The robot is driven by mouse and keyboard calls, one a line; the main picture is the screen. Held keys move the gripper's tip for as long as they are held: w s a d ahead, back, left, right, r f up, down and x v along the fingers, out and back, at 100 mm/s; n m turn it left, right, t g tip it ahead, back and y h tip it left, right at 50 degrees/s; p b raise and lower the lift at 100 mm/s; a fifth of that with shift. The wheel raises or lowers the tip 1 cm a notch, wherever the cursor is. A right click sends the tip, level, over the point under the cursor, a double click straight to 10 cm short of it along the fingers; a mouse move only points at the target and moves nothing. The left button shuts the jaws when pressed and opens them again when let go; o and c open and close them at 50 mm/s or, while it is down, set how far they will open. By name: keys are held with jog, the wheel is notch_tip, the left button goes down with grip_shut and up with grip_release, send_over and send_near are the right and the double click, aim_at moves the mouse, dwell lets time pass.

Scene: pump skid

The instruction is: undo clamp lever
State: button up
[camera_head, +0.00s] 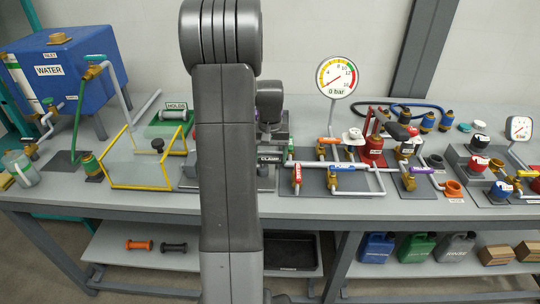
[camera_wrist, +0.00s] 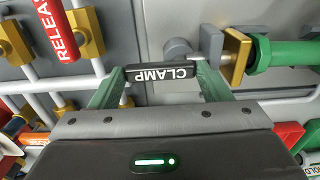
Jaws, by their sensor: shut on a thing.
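The clamp lever (camera_wrist: 160,76) is a black bar marked CLAMP, its lettering upside down in the wrist view. My gripper (camera_wrist: 161,72) has its two green fingers at the two ends of this bar and is shut on it. In the head view a small part of the black CLAMP lever (camera_head: 269,159) shows just right of my arm. My arm hides my gripper and most of the clamp area there.
In the wrist view, a red RELEASE lever (camera_wrist: 60,28) is upper left, and a brass block (camera_wrist: 236,55) with a green cylinder (camera_wrist: 285,53) is close right. In the head view, a yellow frame (camera_head: 138,187) stands left; the pressure gauge (camera_head: 333,78) reads 0 bar.

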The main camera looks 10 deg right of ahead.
aim_at(271, 159)
jog(key=o, duration=1)
jog(key=shift+d, duration=0.1)
jog(key=shift+r, duration=0.1)
jog(key=shift+w+r+p, duration=0.1)
jog(key=shift+r+p, duration=0.5)
jog(key=shift+r, duration=0.05)
notch_tip(271, 159, up, 7)
jog(key=p, duration=0.4)
jog(key=shift+f, duration=0.2)
jog(key=shift+d+f, duration=0.1)
